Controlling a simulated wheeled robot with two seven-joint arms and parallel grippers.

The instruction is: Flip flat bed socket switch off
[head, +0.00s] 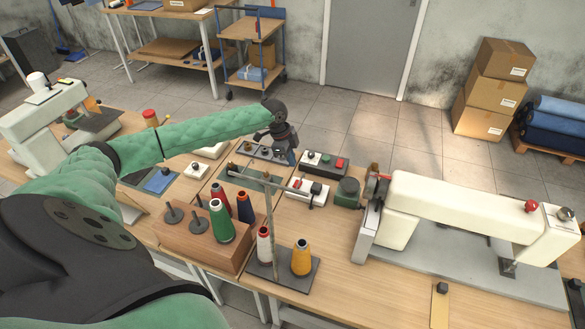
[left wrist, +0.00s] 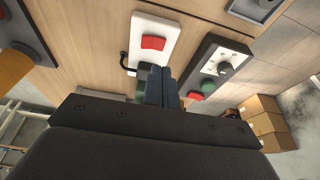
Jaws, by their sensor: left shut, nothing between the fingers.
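A white socket box (head: 305,190) with a red switch lies on the wooden table, left of the white flat bed sewing machine (head: 470,215). In the left wrist view a white plate with a red rocker switch (left wrist: 153,43) lies just beyond the fingers; the rocker's on or off position cannot be told. My left gripper (head: 292,159) is over the far part of the table, behind the white socket box. Its blue-grey fingers (left wrist: 165,70) are together and empty, with their tips near the lower end of the white plate. Contact cannot be judged. My right gripper is out of view.
A dark control box (head: 326,162) with a knob and red button sits right of the gripper. Thread cones (head: 221,222) and a thin thread stand (head: 268,225) rise in front. A green round part (head: 347,192) sits near the sewing machine.

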